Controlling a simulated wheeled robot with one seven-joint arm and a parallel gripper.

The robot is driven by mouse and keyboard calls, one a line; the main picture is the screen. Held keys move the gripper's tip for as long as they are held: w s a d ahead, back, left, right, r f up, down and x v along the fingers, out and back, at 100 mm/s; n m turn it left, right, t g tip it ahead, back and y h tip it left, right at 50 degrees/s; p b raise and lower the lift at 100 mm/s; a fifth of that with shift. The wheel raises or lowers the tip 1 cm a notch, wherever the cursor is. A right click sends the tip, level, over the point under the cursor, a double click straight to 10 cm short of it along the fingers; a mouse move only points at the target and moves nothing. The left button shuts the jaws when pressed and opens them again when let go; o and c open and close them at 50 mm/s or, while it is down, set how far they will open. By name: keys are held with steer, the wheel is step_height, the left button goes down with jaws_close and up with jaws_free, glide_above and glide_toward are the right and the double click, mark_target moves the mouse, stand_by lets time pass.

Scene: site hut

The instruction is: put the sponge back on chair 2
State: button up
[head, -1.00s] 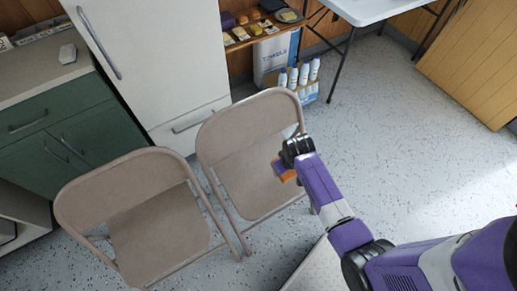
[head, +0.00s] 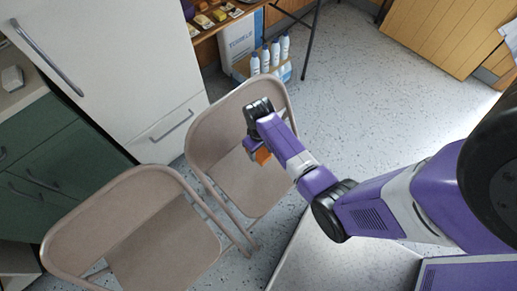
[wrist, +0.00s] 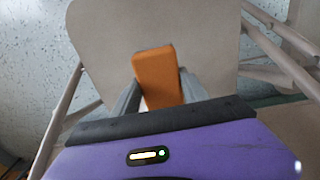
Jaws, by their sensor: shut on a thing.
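An orange sponge (wrist: 157,76) is between the two fingers of my gripper (wrist: 156,90) in the wrist view, and the gripper is shut on it. In the head view the sponge (head: 262,156) shows just below my gripper (head: 256,150), in front of a beige folding chair (head: 248,182). The seat of this chair (wrist: 195,30) lies beyond the sponge in the wrist view. I cannot tell the gap between sponge and seat. A second beige folding chair (head: 165,255) stands to the left. No number shows on either chair. My arm hides part of the right chair.
A white fridge (head: 110,60) and green cabinet (head: 55,160) stand behind the chairs at left. Several bottles (head: 270,55) stand in a box under a wooden shelf (head: 225,20). Speckled floor at right is clear up to a wooden panel (head: 440,30).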

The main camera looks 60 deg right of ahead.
steer(key=shift+f+b, duration=3.9)
steer(key=shift+f, duration=0.25)
steer(key=shift+f, duration=0.4)
steer(key=o, duration=1.3)
step_height(320, 180, up, 8)
steer(key=shift+f+p, duration=0.1)
steer(key=shift+p, duration=0.8)
